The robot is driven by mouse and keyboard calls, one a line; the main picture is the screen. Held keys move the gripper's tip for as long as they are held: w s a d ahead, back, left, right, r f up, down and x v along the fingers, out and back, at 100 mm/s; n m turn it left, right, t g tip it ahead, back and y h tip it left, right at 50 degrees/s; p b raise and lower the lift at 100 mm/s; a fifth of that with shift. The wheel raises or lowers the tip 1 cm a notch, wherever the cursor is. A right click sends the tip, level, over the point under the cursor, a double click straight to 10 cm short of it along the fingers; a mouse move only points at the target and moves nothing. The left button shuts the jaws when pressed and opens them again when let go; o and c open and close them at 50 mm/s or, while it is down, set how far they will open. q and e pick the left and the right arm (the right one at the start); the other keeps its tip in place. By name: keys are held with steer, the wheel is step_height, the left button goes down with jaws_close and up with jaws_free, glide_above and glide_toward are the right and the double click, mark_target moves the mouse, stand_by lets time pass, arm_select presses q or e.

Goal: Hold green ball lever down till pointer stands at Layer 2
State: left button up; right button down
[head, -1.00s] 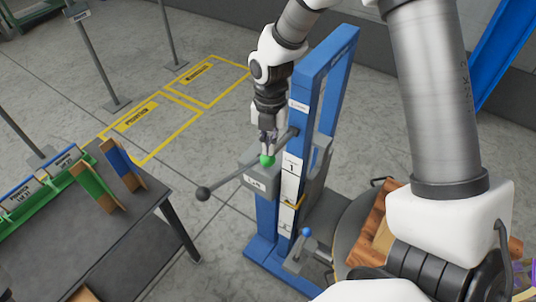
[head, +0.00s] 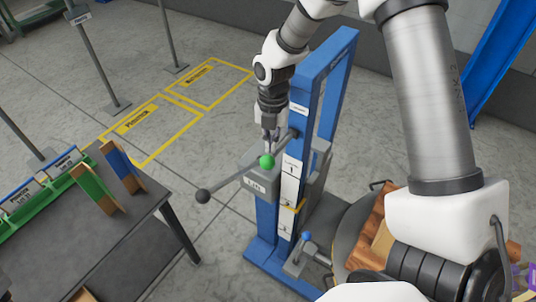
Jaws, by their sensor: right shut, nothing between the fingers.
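The green ball (head: 267,161) is the knob of a lever on the grey box marked Lift (head: 262,184), on the blue frame (head: 266,218). My right gripper (head: 269,150) is shut and empty, pointing down, with its fingertips right at the top of the green ball. Whether they touch it I cannot tell. A white scale (head: 291,182) runs down the blue post. The yellow pointer (head: 293,207) stands below the mark 1 and above the lower mark, which looks like 2. My left gripper is not in view.
A black ball on a grey bar (head: 203,196) sticks out to the left of the lift box. A blue ball lever (head: 306,236) stands low on the right. A dark table (head: 110,238) with a green rack (head: 55,182) is at the left. Yellow floor markings (head: 165,128) lie behind.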

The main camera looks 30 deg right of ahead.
steer(key=shift+w+d+f, duration=0.1)
steer(key=shift+f, duration=0.05)
step_height(320, 180, up, 12)
steer(key=shift+w+d, duration=0.45)
stand_by(0.5)
